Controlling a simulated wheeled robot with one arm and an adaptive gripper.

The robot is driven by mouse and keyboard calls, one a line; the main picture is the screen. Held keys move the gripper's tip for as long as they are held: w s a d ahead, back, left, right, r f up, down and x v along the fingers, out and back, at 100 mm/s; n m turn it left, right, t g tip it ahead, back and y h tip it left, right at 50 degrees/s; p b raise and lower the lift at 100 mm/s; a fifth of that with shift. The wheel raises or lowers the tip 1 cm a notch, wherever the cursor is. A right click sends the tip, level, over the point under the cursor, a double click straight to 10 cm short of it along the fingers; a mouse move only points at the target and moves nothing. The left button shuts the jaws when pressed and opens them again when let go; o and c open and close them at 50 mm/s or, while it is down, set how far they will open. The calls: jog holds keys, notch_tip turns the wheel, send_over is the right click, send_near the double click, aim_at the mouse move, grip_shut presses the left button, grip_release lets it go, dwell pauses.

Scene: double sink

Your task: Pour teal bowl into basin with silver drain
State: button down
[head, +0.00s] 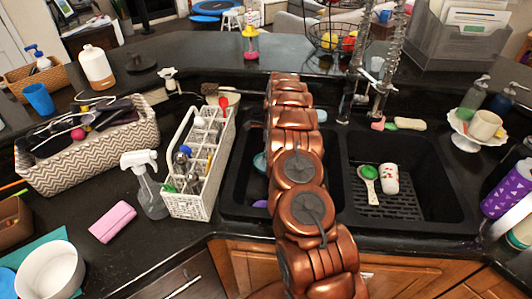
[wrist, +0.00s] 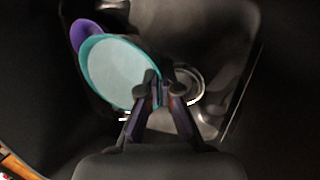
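The teal bowl (wrist: 122,74) fills the upper left of the wrist view, its pale inside facing the camera. In the head view only a sliver of the teal bowl (head: 260,161) shows in the left basin (head: 236,190), beside my arm. My gripper (wrist: 162,88) has its fingertips close together at the bowl's right rim and appears shut on it. The silver drain (wrist: 188,86) shows as a bright ring in the basin floor, just right of and behind the fingertips. My arm hides my gripper and most of the left basin in the head view.
A purple item (wrist: 88,36) lies beside the bowl. The right basin (head: 430,190) holds a green-and-white brush (head: 368,183) and a patterned cup (head: 390,178) on a dark mat. A white caddy (head: 197,165) stands left of the sink; the faucet (head: 385,70) rises behind.

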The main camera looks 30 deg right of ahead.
jog(key=shift+s+f, duration=0.15)
jog(key=shift+f, duration=0.65)
jog(key=shift+s+d+r+t+y, duration=0.4)
jog(key=shift+s+t+y, duration=0.1)
jog(key=shift+t, duration=0.1)
jog(key=shift+s, duration=0.1)
jog(key=shift+s+d, duration=0.1)
jog(key=shift+s, duration=0.05)
jog(key=shift+s+d+r+t+y+b, duration=0.35)
jog(key=shift+s+t+b, duration=0.3)
jog(key=shift+b, duration=0.75)
jog(key=shift+d+r+n+t+y, duration=0.1)
jog(key=shift+r+n+t+y, duration=0.1)
jog(key=shift+n+t+y, duration=0.1)
jog(key=shift+s+b, duration=0.1)
jog(key=shift+b, duration=0.2)
jog(key=shift+s+d+b, duration=0.15)
jog(key=shift+b, duration=0.2)
